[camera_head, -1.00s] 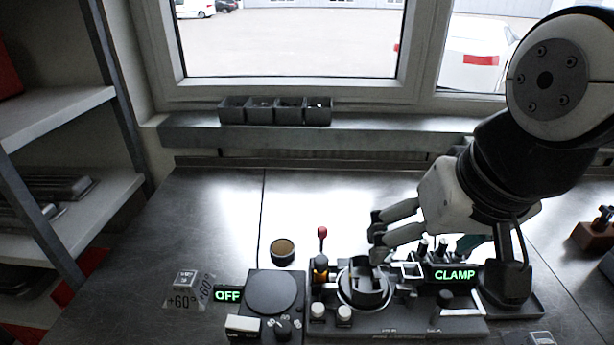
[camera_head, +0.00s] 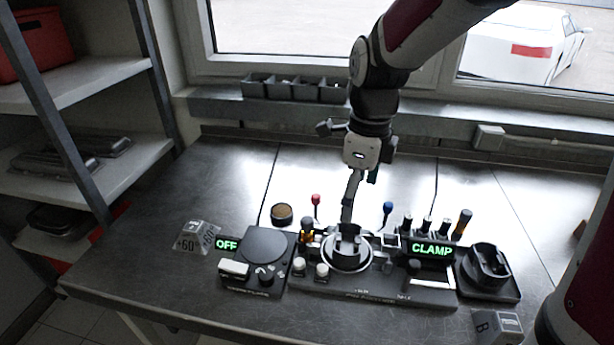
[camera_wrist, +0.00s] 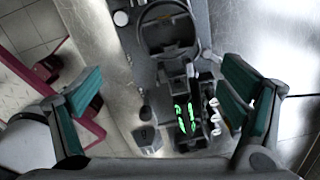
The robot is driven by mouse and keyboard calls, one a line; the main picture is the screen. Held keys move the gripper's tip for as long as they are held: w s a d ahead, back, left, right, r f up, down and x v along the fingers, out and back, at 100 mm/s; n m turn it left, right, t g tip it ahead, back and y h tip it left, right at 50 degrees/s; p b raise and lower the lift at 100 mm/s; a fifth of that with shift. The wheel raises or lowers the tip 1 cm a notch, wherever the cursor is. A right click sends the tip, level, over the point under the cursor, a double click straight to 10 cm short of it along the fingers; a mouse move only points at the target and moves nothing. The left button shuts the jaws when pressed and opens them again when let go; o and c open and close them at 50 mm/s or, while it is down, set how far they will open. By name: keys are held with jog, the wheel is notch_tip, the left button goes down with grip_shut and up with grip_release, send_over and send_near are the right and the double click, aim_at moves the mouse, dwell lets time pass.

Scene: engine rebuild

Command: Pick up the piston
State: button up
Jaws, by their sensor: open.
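A dark, cut-out cup shape, which looks like the piston (camera_head: 348,238), sits in the round metal ring of the clamp fixture (camera_head: 385,285). A similar dark part (camera_head: 487,262) stands on a tray at the right, and I cannot tell for sure which is the piston. The ring with a dark part in it (camera_wrist: 170,50) shows at the top of the wrist view. My gripper (camera_head: 355,205) hangs over the back of the fixture. In the wrist view, my gripper (camera_wrist: 165,95) has its teal-padded fingers wide apart with nothing between them.
A lit CLAMP sign (camera_head: 432,249) and several upright small tools (camera_head: 427,226) stand right of the ring. Red (camera_head: 315,199) and blue (camera_head: 388,208) knobs rise behind it. A round heater plate (camera_head: 265,243) marked OFF is at the left.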

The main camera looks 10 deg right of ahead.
notch_tip(320, 180, down, 2)
jog(key=w+m, duration=0.2)
jog(key=m, duration=0.1)
send_near(346, 248)
jog(key=shift+g, duration=0.3)
jog(key=f, duration=0.8)
jog(key=shift+w+f, duration=0.15)
jog(key=shift+w, duration=0.1)
jog(key=shift+c, duration=0.5)
jog(key=c, duration=1.4)
